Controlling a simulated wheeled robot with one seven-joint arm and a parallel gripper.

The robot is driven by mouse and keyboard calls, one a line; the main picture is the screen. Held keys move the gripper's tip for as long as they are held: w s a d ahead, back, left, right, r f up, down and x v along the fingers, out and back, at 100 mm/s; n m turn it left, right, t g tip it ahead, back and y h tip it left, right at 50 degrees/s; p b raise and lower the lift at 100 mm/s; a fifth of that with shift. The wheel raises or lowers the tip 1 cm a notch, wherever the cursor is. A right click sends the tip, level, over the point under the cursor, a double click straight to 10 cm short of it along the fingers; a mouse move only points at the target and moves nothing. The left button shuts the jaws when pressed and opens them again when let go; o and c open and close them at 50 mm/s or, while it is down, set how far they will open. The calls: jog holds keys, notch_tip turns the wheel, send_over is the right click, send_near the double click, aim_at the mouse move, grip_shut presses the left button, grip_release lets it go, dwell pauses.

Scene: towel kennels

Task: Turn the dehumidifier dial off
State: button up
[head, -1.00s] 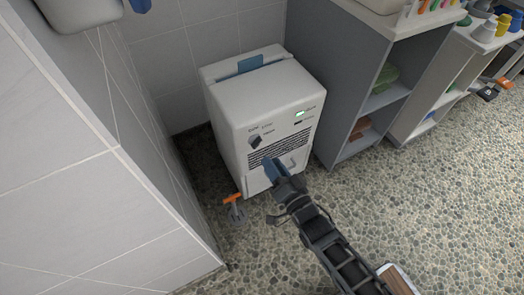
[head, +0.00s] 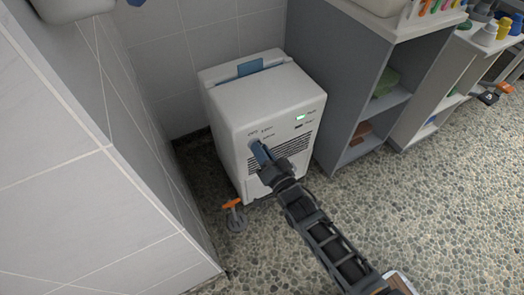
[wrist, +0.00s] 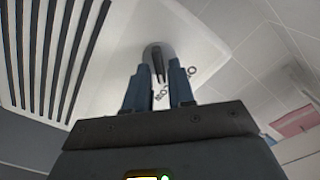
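The dehumidifier (head: 265,100) is a white box with a dark vent grille and a small green-lit display on its front. Its dial (wrist: 158,62) shows in the wrist view as a grey knob with a dark ridge, with lettering beside it. My gripper (head: 258,148) is at the dial and hides it in the head view. In the wrist view my gripper (wrist: 159,72) has its two blue fingers apart, one on each side of the dial's ridge, with small gaps. I cannot tell whether the fingertips touch the knob.
A tiled wall (head: 60,150) stands close on the left. A grey shelf unit (head: 335,75) stands just right of the dehumidifier. An orange-topped castor (head: 234,212) is at the machine's lower left.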

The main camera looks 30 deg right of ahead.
grip_shut()
jog(key=shift+n, duration=0.3)
jog(key=shift+a+n+b, duration=0.2)
jog(key=shift+n+b, duration=1)
jog(key=shift+n, duration=3)
jog(key=shift+o, duration=1.4)
grip_release()
jog(key=shift+r, duration=0.1)
jog(key=s+p, duration=0.2)
jog(key=s, duration=0.5)
jog(key=shift+s, duration=0.4)
